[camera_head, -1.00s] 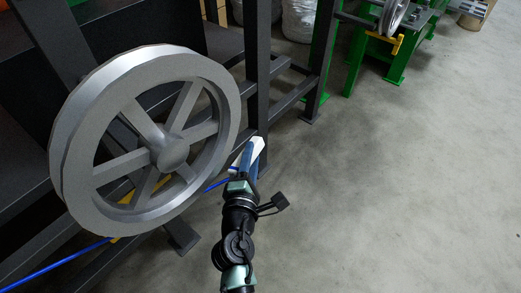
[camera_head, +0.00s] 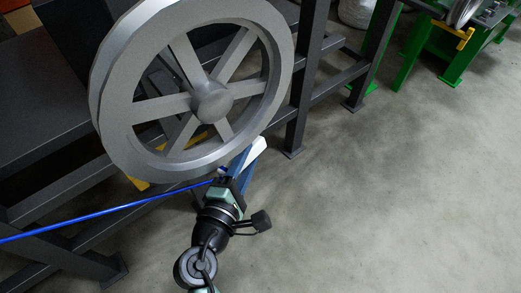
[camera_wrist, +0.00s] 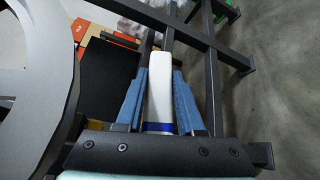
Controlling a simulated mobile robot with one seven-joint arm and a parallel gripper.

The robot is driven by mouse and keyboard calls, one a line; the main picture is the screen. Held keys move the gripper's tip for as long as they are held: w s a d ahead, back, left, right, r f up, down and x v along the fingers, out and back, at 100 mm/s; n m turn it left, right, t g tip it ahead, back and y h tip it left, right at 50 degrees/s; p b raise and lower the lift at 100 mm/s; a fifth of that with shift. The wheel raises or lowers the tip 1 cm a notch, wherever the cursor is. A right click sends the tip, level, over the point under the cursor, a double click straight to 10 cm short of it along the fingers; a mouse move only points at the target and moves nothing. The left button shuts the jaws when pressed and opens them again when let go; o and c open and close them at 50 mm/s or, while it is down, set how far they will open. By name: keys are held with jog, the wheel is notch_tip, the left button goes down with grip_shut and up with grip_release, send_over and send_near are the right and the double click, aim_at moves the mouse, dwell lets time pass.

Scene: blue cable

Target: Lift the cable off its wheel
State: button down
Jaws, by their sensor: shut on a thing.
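The large grey spoked wheel (camera_head: 112,120) stands on a dark metal frame; its rim also fills the left of the wrist view (camera_wrist: 42,85). The blue cable (camera_head: 110,213) runs taut from the left edge, below the wheel's lower rim, to my gripper (camera_head: 246,160). No cable shows on the visible part of the rim; the wheel's far side is hidden. My gripper, just below and right of the rim, has blue fingers (camera_wrist: 159,85) close together with a white piece between them. A blue band of cable (camera_wrist: 158,127) crosses at their base, and the gripper is shut on it.
The dark frame (camera_head: 300,100) has posts and rails behind and beside the wheel, close to my gripper. A yellow part (camera_head: 140,183) shows beneath the wheel. Green stands (camera_head: 415,60) with another wheel are at upper right. Grey floor at right is clear.

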jog(key=s+a, duration=0.8)
jog(key=a, duration=0.3)
jog(key=s+a, duration=0.9)
jog(key=a, duration=0.3)
jog(key=s+d+p, duration=0.6)
jog(key=s, duration=0.1)
jog(key=shift+s, duration=0.3)
dwell(0.5)
